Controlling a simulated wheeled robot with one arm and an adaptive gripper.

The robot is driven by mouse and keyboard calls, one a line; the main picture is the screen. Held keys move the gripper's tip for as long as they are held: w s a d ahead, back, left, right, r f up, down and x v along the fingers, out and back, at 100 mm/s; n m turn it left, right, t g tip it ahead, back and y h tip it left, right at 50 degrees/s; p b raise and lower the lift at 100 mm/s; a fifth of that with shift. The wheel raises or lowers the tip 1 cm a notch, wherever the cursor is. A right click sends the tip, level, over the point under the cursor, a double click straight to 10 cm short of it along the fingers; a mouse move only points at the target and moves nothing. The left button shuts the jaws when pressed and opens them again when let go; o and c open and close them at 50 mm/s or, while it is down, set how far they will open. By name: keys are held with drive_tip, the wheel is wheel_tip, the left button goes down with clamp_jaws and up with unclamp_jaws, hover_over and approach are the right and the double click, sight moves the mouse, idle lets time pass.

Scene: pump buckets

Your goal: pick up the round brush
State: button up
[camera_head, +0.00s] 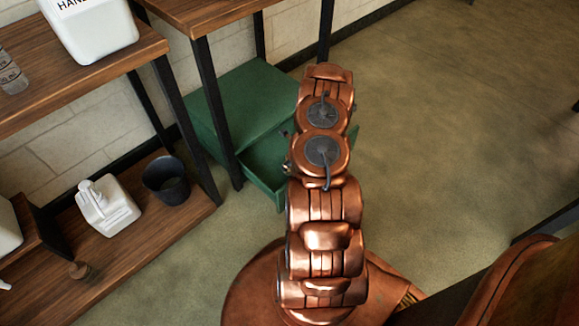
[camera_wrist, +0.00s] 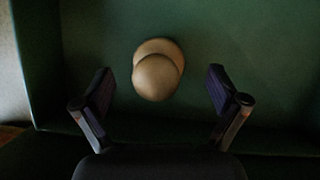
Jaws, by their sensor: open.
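A pale tan rounded thing (camera_wrist: 157,74) shows in the wrist view, with one round part overlapping another; it looks like the round brush, seen from its top. It lies on a dark green surface, apparently inside the open green drawer (camera_head: 266,184). My gripper (camera_wrist: 160,84) is open, with one dark finger on each side of the tan thing and clear gaps to both. It sits slightly beyond the fingertips. No contact shows. In the head view my copper arm reaches over the drawer and hides the gripper and the drawer's contents.
The green cabinet (camera_head: 243,98) stands under a wooden table (camera_head: 205,14) with dark legs. The floor at right is clear.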

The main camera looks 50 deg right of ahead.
drive_tip(key=b+x, duration=0.1)
drive_tip(key=x, duration=0.3)
drive_tip(key=shift+w+a+f, duration=0.1)
drive_tip(key=shift+a+f, duration=0.05)
drive_tip(key=c, duration=1.3)
drive_tip(key=shift+o, duration=0.2)
drive_tip(key=shift+r, duration=0.2)
